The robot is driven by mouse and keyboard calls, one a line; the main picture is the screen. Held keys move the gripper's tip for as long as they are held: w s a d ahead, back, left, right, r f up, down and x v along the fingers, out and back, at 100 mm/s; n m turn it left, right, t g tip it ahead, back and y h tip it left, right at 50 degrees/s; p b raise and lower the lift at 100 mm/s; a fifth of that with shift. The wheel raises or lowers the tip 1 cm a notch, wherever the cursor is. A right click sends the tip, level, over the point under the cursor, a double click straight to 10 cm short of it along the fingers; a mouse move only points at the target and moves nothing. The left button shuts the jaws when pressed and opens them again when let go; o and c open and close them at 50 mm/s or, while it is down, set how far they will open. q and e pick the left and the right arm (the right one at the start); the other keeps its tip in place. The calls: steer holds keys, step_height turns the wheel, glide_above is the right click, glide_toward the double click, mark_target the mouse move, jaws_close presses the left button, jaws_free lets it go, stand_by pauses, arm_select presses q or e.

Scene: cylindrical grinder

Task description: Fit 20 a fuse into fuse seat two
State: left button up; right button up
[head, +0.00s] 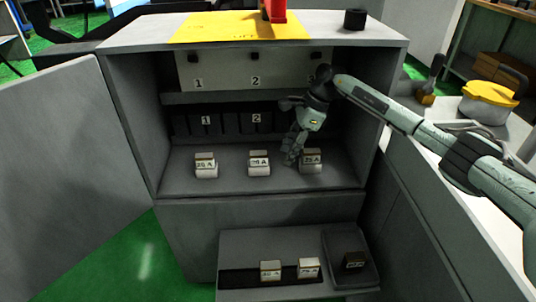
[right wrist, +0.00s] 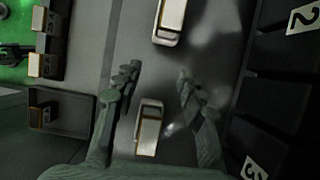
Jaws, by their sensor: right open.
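A white fuse (head: 270,270) whose small label seems to read 20 A sits in the lower tray, with another fuse (head: 308,268) to its right. Dark fuse seat two (head: 256,124) is at the back of the cabinet under a "2" label; I see no fuse in it. Three fuses stand on the cabinet shelf: left (head: 206,165), middle (head: 259,163) and right (head: 311,161). My right gripper (head: 292,158) is open, pointing down by the right shelf fuse. In the right wrist view its fingers are spread on either side of that fuse (right wrist: 149,128). My left gripper is not in view.
The cabinet side walls and upper panel (head: 220,72) enclose the shelf. The open door (head: 70,140) stands at left. A yellow-lidded container (head: 487,100) stands on the right worktop.

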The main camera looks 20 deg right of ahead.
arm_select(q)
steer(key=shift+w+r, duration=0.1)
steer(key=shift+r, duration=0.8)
arm_select(e)
steer(key=shift+s+d, duration=0.3)
steer(key=shift+d, duration=0.7)
steer(key=shift+s+d, duration=0.3)
steer(key=shift+d, duration=0.65)
